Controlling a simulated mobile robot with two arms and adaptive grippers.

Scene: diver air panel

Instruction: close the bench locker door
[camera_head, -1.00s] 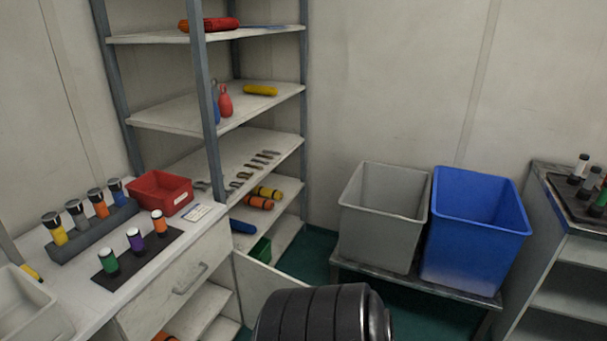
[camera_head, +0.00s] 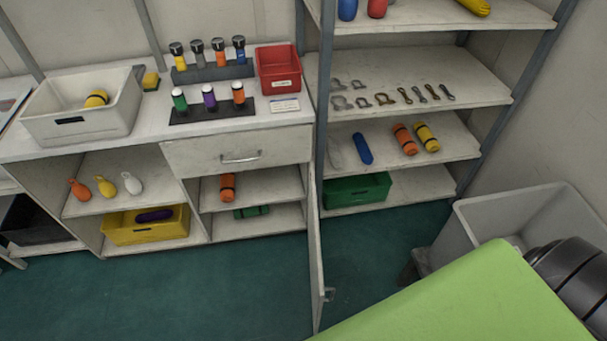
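The bench locker door (camera_head: 315,240) stands open at the right end of the bench. It is seen almost edge-on as a thin pale panel, swung out over the green floor towards me. A small handle (camera_head: 329,294) shows on its right face near the free end. The locker opening (camera_head: 253,187) below the drawer is uncovered, with an orange roll (camera_head: 228,187) and a dark green item (camera_head: 251,212) on its shelves. Neither gripper is in view. A green and black part of my arm fills the lower right corner and hides the floor there.
The drawer (camera_head: 238,154) above the locker is shut. A shelf rack (camera_head: 420,185) stands right of the door. A grey bin (camera_head: 480,215) is at the right. The floor (camera_head: 215,285) in front of the bench is clear.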

